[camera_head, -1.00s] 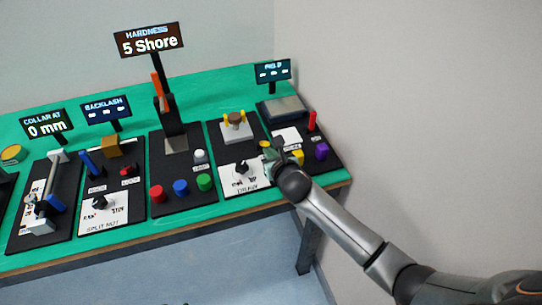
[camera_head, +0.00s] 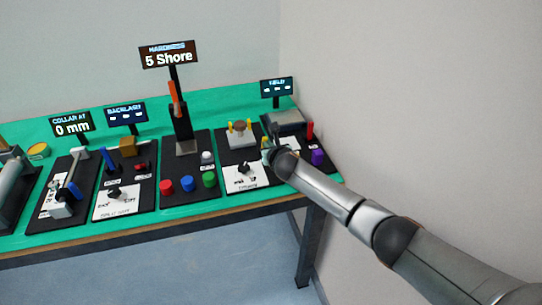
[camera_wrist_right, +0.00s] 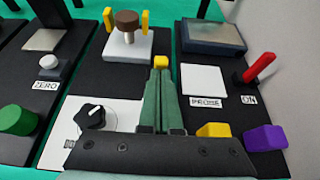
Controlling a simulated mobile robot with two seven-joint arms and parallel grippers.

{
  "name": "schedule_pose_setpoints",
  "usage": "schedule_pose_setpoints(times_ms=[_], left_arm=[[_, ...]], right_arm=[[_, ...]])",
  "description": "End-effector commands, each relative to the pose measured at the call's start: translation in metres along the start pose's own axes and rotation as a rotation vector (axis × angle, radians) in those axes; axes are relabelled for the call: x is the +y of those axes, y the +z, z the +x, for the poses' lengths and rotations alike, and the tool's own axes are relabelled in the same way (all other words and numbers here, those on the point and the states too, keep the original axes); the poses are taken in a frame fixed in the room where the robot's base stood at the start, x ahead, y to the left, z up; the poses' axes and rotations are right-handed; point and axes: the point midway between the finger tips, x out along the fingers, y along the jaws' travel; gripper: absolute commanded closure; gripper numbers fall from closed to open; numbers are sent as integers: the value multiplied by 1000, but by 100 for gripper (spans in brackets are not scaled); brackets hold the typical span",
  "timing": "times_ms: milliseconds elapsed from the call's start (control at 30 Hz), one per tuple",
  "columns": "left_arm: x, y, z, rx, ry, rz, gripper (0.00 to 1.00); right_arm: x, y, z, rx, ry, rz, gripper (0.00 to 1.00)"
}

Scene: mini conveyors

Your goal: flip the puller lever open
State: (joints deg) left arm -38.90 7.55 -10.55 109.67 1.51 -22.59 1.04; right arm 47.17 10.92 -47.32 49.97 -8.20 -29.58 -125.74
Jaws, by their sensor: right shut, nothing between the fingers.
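My right gripper (camera_head: 267,150) is shut and empty over the right-hand black panels; its green fingers (camera_wrist_right: 160,85) point away from the wrist camera. A small yellow piece (camera_wrist_right: 161,62) shows just beyond the fingertips; contact cannot be told. I cannot tell if it is the puller lever, as no label names it. Behind it stands a grey block (camera_wrist_right: 129,46) with a brown knob (camera_wrist_right: 127,20) between two upright yellow posts; the head view also shows this block (camera_head: 240,140). My left gripper is not in view.
To the right are a red lever (camera_wrist_right: 260,67) marked ON, a purple block (camera_wrist_right: 265,138) and a yellow block (camera_wrist_right: 214,130). A black dial (camera_wrist_right: 95,117) sits left of the fingers. The wall (camera_head: 420,110) is close on the right.

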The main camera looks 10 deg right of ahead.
Motion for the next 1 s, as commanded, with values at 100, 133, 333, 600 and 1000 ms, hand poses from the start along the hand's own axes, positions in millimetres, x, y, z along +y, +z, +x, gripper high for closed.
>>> schedule_pose_setpoints(times_ms=[100,133,333,600,1000], left_arm=[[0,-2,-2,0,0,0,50],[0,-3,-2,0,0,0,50],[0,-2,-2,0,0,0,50],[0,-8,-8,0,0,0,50],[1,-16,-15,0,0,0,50]], right_arm=[[0,11,6,-3,0,-3,100],[0,13,7,-2,-1,-2,100],[0,11,8,0,1,0,100],[0,17,5,0,0,-1,100],[0,25,1,0,0,-1,100]])
